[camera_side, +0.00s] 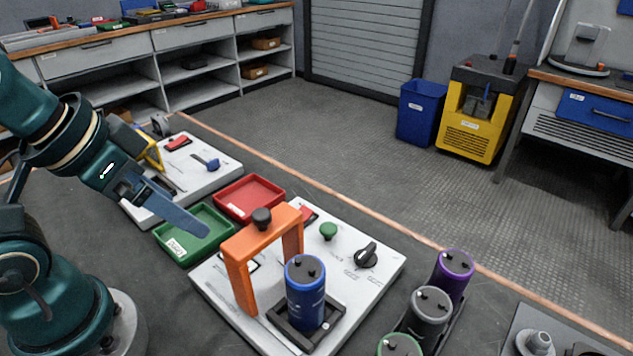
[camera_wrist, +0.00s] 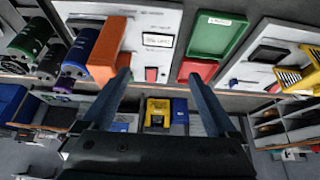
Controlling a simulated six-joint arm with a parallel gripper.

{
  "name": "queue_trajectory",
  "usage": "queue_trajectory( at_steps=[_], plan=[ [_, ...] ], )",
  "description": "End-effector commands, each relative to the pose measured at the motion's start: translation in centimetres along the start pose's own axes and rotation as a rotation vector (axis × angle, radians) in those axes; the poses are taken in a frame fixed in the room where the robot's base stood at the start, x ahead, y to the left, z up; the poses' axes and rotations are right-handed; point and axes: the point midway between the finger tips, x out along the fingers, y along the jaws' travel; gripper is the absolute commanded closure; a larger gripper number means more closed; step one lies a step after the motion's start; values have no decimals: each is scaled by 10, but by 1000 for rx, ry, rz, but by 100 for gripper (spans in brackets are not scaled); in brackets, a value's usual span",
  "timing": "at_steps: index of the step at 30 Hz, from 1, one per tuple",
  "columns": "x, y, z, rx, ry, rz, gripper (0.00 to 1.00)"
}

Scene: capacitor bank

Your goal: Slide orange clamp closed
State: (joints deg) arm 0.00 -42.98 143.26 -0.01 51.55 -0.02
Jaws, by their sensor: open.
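The orange clamp (camera_side: 262,243) is an upright arch with a black knob on top. It stands on the white panel (camera_side: 375,282), behind and to the left of the blue capacitor (camera_side: 305,290), which sits upright in a dark square holder. The clamp is apart from the capacitor's top. My gripper (camera_side: 195,228) is open and empty, above the green tray and left of the clamp. In the wrist view the clamp (camera_wrist: 106,50) lies just beyond the left fingertip, with the blue capacitor (camera_wrist: 81,48) beside it. I cannot tell whether the fingertip touches the clamp.
A green tray (camera_side: 160,236) and a red tray (camera_side: 275,187) lie left of and behind the panel. A green button (camera_side: 328,231) and a black rotary knob (camera_side: 366,254) stand on the panel. Purple (camera_side: 454,270), grey (camera_side: 430,308) and green (camera_side: 398,345) capacitors stand at the right.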

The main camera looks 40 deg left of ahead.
Motion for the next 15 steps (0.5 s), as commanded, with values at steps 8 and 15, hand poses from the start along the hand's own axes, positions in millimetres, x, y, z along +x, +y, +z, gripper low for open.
queue_trajectory(
  at_steps=[8,15],
  plan=[
    [0,0,0,-4,0,0,33],
    [-11,0,3,-289,-46,-7,55]
  ],
)
